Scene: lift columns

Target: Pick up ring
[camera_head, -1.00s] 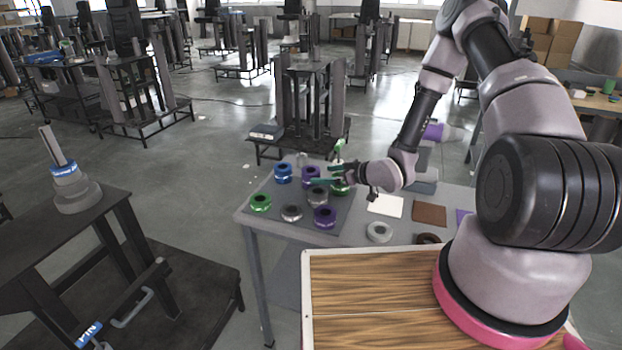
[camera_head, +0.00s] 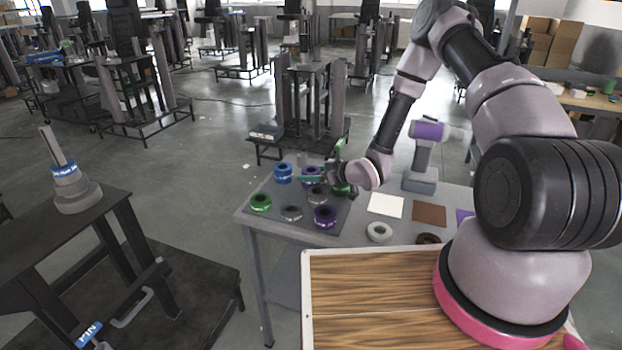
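Several rings lie on a dark mat (camera_head: 264,221) on the grey table: a blue ring (camera_head: 283,173), a green ring (camera_head: 261,203), a grey ring (camera_head: 292,212), a purple ring (camera_head: 325,216), another grey ring (camera_head: 317,195), a second purple ring (camera_head: 310,174) and a second green ring (camera_head: 341,187). My gripper (camera_head: 322,178) is over the back right of the mat, near the second purple and second green rings, partly covering both. The fingers are small in view, and I cannot tell whether they are open or touch a ring.
A white card (camera_head: 386,206), a brown card (camera_head: 429,214), a light grey ring (camera_head: 379,232) and a dark brown ring (camera_head: 428,239) lie right of the mat. A purple-and-grey device (camera_head: 424,150) stands behind. A post with stacked rings (camera_head: 70,185) stands on the left table.

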